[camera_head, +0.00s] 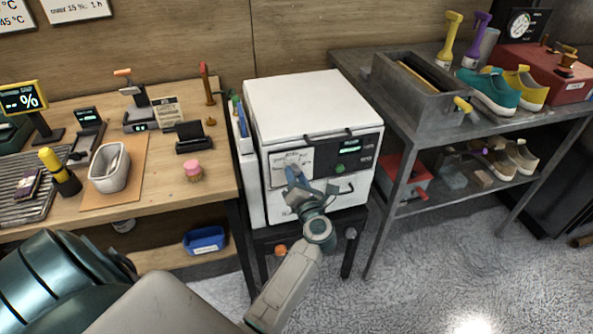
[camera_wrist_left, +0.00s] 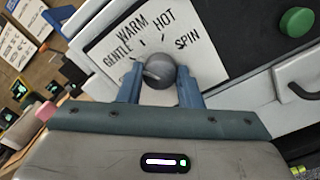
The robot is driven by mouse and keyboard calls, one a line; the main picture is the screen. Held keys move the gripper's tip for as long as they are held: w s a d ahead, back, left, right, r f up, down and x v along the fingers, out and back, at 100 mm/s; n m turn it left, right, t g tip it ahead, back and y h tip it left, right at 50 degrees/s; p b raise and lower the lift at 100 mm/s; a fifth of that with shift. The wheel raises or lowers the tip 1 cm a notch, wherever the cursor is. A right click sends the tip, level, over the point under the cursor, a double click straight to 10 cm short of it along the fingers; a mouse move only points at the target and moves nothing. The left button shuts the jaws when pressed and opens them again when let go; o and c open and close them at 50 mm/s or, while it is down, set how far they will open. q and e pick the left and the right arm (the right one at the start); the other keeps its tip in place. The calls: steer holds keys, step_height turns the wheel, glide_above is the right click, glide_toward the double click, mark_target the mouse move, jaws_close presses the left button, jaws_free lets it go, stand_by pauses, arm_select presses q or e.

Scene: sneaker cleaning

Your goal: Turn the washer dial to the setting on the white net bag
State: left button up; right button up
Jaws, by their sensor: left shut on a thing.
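The white washer (camera_head: 310,98) stands between the wooden bench and the metal shelf. Its grey round dial (camera_wrist_left: 160,71) sits on a white plate (camera_wrist_left: 128,38) marked GENTLE, WARM, HOT and SPIN. My left gripper (camera_wrist_left: 161,85) has its blue fingers on both sides of the dial and is shut on it. In the head view the left gripper (camera_head: 294,174) is at the washer's front and hides most of the dial. I cannot tell for sure which label the dial points at. I cannot make out a white net bag. My right gripper is not in view.
A green button (camera_wrist_left: 297,21) is right of the dial plate, with a drawer handle (camera_wrist_left: 300,88) below it. The wooden bench (camera_head: 215,172) on the left holds a pale bin (camera_head: 110,168) and small devices. Shoes (camera_head: 490,92) stand on the metal shelf at right.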

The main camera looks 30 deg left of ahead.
arm_select(q)
steer(key=shift+m+p, duration=3.15)
steer(key=shift+m, duration=0.05)
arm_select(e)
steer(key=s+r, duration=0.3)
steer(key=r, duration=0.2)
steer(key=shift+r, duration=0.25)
arm_select(q)
steer(key=o, duration=1)
steer(key=shift+d+f, duration=0.1)
